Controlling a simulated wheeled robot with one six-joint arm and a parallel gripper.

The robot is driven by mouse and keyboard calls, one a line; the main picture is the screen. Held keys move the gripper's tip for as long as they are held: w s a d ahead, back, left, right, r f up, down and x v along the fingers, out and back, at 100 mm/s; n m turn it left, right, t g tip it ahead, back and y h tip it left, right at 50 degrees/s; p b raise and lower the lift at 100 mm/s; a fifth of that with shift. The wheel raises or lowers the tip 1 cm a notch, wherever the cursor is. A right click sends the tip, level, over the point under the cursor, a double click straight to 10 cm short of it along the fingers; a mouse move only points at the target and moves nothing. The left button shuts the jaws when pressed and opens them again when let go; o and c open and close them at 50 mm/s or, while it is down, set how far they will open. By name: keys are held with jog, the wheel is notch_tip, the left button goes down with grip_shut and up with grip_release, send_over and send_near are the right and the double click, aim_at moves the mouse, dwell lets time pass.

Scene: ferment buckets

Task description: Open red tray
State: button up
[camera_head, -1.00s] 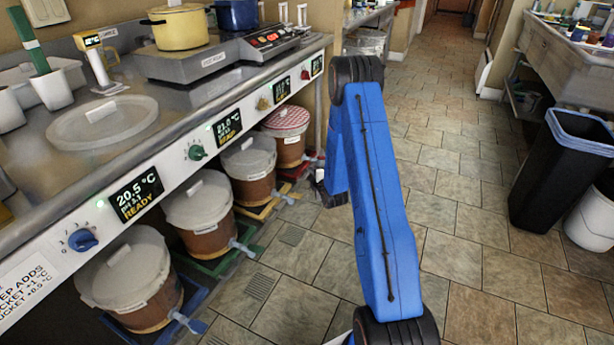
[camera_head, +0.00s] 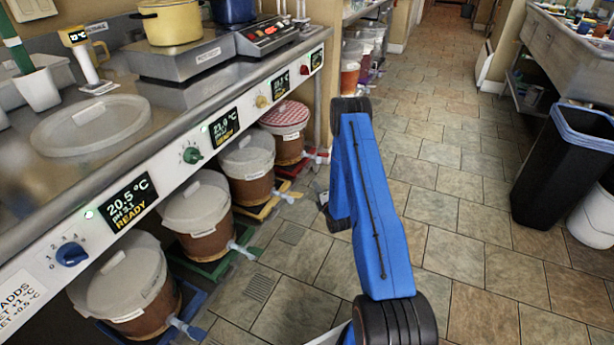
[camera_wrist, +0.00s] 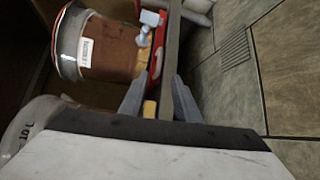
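The red tray (camera_head: 318,154) lies on the floor under the counter, beneath the farthest bucket, which has a red-checked lid (camera_head: 284,117). Only its front end shows in the head view. In the wrist view a red strip (camera_wrist: 157,62) shows beside a brown bucket (camera_wrist: 112,48) with a grey spigot (camera_wrist: 147,25). My gripper (camera_head: 334,212) is low over the floor, right of the trays and partly hidden by my blue arm. In the wrist view its two grey fingers (camera_wrist: 161,82) stand apart, with a dark bar and a yellow patch between them. Contact with either cannot be told.
Other lidded buckets (camera_head: 195,215) stand in a row under the counter on yellow, green and blue trays. Their spigots stick out over the aisle. A black bin (camera_head: 562,170) and a white bucket (camera_head: 592,220) stand at the right. The tiled floor (camera_head: 470,200) between is clear.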

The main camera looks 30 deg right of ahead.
jog(key=x, duration=1.4)
jog(key=shift+w, duration=0.4)
grip_shut()
